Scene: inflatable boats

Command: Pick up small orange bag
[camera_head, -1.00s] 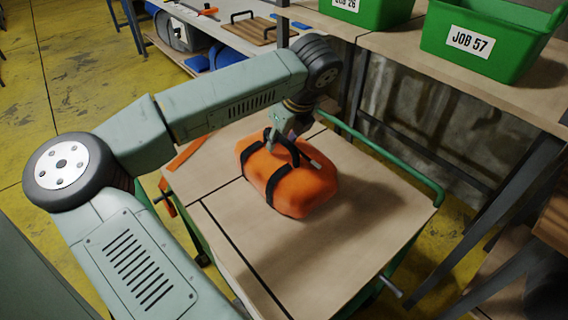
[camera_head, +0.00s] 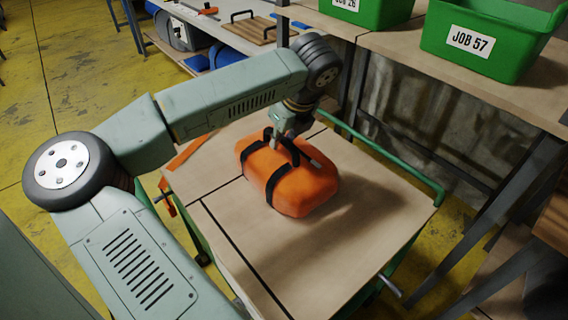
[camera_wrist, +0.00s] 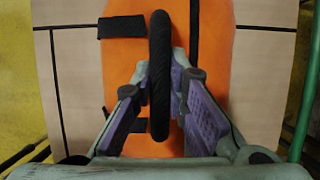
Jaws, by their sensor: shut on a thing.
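The small orange bag (camera_head: 308,190) is a rounded orange pack with black straps and a black carry handle, on or just above the wooden top of a cart (camera_head: 300,262). I cannot tell whether its underside touches the top. My gripper (camera_head: 292,146) is above the bag and shut on its handle. In the wrist view the dark handle (camera_wrist: 159,60) runs between the two fingers of my gripper (camera_wrist: 164,72), with the orange bag (camera_wrist: 215,75) below. The bag's underside is hidden.
The cart has a green rail (camera_head: 385,155) along its far right side. A shelf at the back right holds green bins, one (camera_head: 495,45) labelled JOB 57. A low bench (camera_head: 225,30) stands at the back. Yellow floor (camera_head: 75,85) is open at left.

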